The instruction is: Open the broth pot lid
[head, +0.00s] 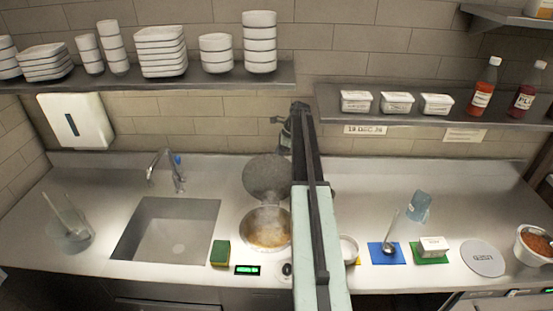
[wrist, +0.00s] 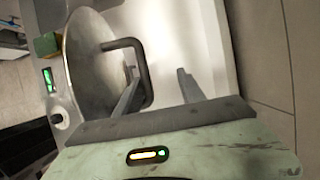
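The broth pot (head: 266,243) is set into the steel counter, with brownish broth and steam showing in its opening. Its round grey lid (head: 266,178) stands raised at the back of the opening, tilted up on edge. In the wrist view the lid (wrist: 88,60) is at the left, with a dark loop handle (wrist: 140,62). My gripper (wrist: 158,77) is open, its fingers well apart. Its left finger overlaps the handle's loop; I cannot tell whether they touch. In the head view my gripper (head: 287,132) is above and behind the pot, partly hidden by my arm.
A sink (head: 168,242) with a tap lies left of the pot. A sponge (head: 220,252) and a green display (head: 247,270) are at the pot's front left. Shelves with bowls (head: 260,42) and tubs (head: 397,103) hang above.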

